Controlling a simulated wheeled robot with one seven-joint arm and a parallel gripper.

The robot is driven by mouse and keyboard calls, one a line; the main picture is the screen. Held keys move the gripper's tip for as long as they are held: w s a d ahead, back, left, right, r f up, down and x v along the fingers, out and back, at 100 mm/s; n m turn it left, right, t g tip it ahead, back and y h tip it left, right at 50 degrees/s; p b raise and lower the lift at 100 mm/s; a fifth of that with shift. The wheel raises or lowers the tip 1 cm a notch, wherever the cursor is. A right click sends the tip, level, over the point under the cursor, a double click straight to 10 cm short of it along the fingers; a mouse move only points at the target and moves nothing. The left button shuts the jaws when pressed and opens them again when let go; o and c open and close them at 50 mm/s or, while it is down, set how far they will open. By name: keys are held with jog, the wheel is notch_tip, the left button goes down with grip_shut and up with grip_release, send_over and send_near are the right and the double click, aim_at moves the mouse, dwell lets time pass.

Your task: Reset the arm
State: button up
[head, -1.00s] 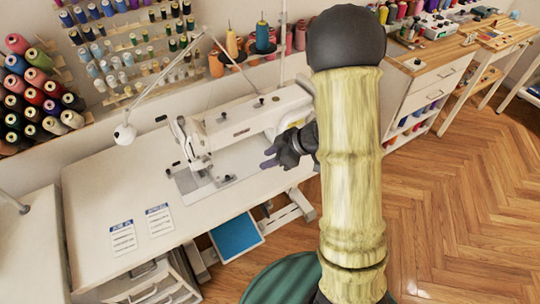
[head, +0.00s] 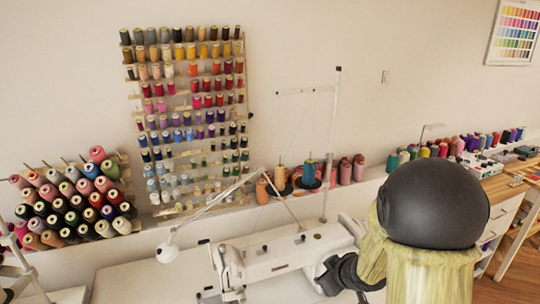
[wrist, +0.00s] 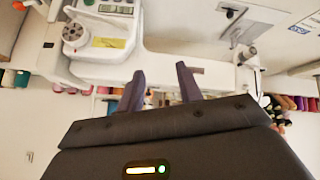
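My arm (head: 430,215) rises at the lower right of the head view, a dark rounded joint above a pale yellow-green link. My gripper (wrist: 160,82) shows in the wrist view with its two dark purple fingers apart and nothing between them. In the head view the fingertips are cut off or hidden at the bottom edge. The white sewing machine (head: 285,255) stands close beside my gripper, and it fills the upper part of the wrist view (wrist: 165,65). I cannot tell the exact gap between them.
A thread rack (head: 190,110) hangs on the wall, with more spools on a slanted rack (head: 75,205) at left. A thin white lamp arm (head: 205,210) and an upright thread stand (head: 331,145) rise by the machine. A wooden-topped counter (head: 505,190) is at right. Open floor shows at lower right.

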jog(key=s+r+m+g+h+p, duration=0.1)
jog(key=s+r+m+g, duration=0.1)
jog(key=s, duration=0.6)
jog(key=s+r+m+g+h+p, duration=0.1)
jog(key=s+r+m+g+p, duration=0.1)
jog(key=s+r+m, duration=0.2)
jog(key=s+m, duration=0.2)
jog(key=s, duration=0.2)
jog(key=shift+s+r+g+h, duration=0.3)
jog(key=shift+r+g+h, duration=0.05)
jog(key=shift+g+h, duration=0.05)
dwell(1.2)
